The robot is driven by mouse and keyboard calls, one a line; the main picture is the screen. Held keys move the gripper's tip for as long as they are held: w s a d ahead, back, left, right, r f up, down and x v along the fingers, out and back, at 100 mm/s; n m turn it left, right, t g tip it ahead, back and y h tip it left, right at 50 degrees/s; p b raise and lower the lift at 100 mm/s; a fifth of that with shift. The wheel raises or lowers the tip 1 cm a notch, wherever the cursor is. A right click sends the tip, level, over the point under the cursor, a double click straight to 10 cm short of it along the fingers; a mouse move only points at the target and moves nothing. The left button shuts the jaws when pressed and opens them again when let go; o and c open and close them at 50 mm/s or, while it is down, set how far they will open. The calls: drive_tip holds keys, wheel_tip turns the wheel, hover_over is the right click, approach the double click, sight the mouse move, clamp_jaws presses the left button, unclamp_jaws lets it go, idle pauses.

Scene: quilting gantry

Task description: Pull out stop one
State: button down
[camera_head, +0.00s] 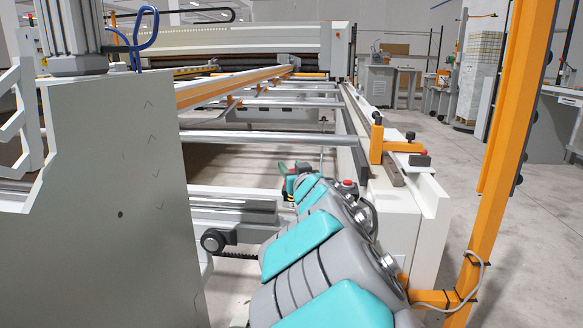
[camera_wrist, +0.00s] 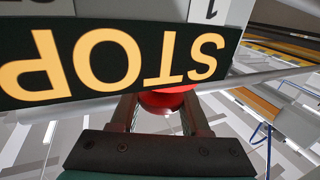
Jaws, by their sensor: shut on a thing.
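In the wrist view, a red stop button (camera_wrist: 166,103) sits between the two dark fingers of my gripper (camera_wrist: 160,98), which is shut on it. The button is partly hidden behind a black plate (camera_wrist: 150,62) with yellow STOP lettering, upside down in this view. A white tag with the number 1 (camera_wrist: 209,10) is on the plate. In the head view, my teal and grey arm reaches forward to a small plate marked 1 (camera_head: 289,203) beside the machine's rail. The grip itself is too small to make out there.
Another red button (camera_head: 348,183) shows close to my arm, and one more (camera_head: 421,153) is on the right rail. An orange post (camera_head: 500,150) stands at right. A large grey panel (camera_head: 120,200) blocks the left. Open floor lies beyond the rail at right.

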drive_tip(key=shift+r+p, duration=0.65)
drive_tip(key=shift+r, duration=0.4)
drive_tip(key=shift+c, duration=1.9)
unclamp_jaws()
drive_tip(key=shift+f, duration=0.1)
drive_tip(key=v, duration=0.7)
drive_tip(key=shift+s+b, duration=0.3)
drive_tip(key=shift+s, duration=0.1)
drive_tip(key=shift+d, duration=0.15)
